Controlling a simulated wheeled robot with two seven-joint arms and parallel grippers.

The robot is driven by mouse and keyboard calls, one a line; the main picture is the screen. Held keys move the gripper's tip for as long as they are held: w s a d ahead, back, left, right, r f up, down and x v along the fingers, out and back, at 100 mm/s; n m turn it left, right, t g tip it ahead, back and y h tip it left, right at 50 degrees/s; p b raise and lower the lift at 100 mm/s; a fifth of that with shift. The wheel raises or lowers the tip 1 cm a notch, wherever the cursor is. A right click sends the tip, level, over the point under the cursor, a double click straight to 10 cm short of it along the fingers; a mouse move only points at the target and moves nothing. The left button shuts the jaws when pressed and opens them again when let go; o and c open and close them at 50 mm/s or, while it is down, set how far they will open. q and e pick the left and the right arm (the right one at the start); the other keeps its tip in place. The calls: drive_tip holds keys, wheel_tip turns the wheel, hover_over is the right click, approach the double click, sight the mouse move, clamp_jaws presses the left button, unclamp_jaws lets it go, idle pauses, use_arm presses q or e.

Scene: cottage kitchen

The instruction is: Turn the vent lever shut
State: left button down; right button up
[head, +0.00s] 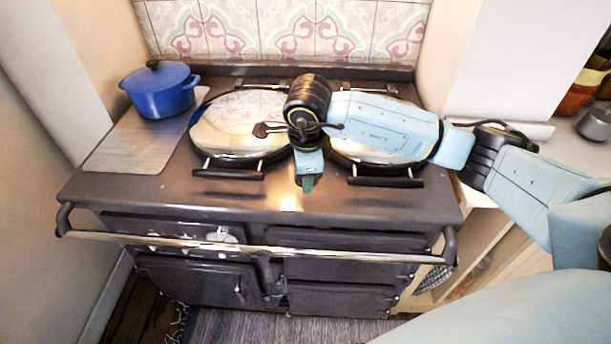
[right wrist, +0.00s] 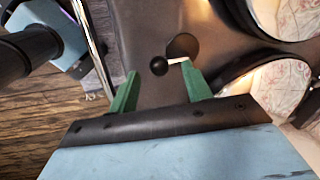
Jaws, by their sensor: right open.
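The vent lever shows in the right wrist view as a black ball knob (right wrist: 159,66) on a short pale rod. The rod runs to a dark round base (right wrist: 183,46) on the range top. My right gripper (right wrist: 160,76) is open, its green fingers on either side of the knob in this view. I cannot tell whether a finger touches the rod. In the head view my right gripper (head: 307,184) points down over the front middle of the range top, and the lever is hidden behind it. My left gripper is not seen clearly in either view.
The dark range (head: 130,200) has two shiny round lids, the left (head: 235,120) beside my wrist. A chrome rail (head: 200,243) runs along its front. The front of the range top is clear.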

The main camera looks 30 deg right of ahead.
wheel_tip(320, 180, up, 11)
drive_tip(key=s, duration=0.2)
drive_tip(key=shift+a+f, duration=0.2)
drive_tip(key=shift+a, duration=0.2)
